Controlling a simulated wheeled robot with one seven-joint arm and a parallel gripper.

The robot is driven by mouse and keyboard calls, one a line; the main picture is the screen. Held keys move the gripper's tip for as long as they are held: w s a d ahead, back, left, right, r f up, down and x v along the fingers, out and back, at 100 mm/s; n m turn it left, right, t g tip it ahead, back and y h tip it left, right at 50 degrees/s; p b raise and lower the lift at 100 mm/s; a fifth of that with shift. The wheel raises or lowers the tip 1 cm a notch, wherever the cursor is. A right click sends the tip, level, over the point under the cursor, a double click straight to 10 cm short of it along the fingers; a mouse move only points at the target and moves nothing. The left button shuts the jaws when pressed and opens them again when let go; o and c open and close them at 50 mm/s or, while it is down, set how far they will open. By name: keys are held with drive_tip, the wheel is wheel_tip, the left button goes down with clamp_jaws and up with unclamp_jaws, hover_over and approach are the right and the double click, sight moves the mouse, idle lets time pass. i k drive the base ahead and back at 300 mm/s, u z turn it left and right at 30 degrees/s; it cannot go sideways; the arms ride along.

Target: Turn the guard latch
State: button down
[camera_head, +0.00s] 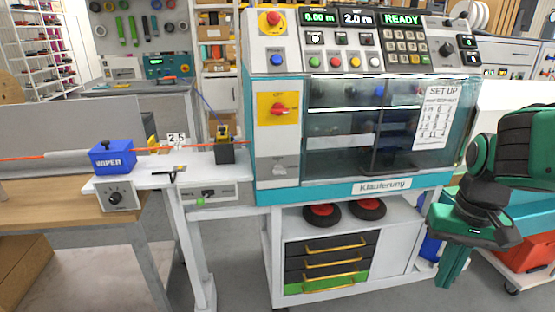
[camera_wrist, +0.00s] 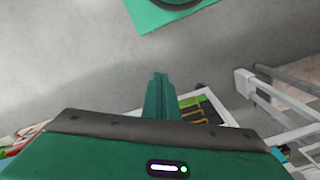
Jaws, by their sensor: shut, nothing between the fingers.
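The teal and white cable machine carries a glass guard (camera_head: 345,125) across its front. To its left is a white panel with a red rotary handle on a yellow plate (camera_head: 266,97). Lower on the same panel is a small pale turn-knob (camera_head: 280,170); no label tells which one is the latch. My gripper (camera_head: 446,284) hangs at the right, pointing down, in front of the machine's lower right corner and well away from that panel. Its green fingers are together and empty; they also show in the wrist view (camera_wrist: 158,82).
A blue wiper box (camera_head: 113,156) and a dark guide block (camera_head: 224,152) stand on the side shelf, with an orange cable at their height. Below the guard are black reels (camera_head: 321,214) and a drawer unit (camera_head: 331,262). Grey floor is open in front.

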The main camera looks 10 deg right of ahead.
sight(279, 170)
drive_tip(key=k, duration=1.15)
drive_tip(key=u, duration=0.65)
drive_tip(key=i, duration=0.9)
drive_tip(key=u, duration=0.05)
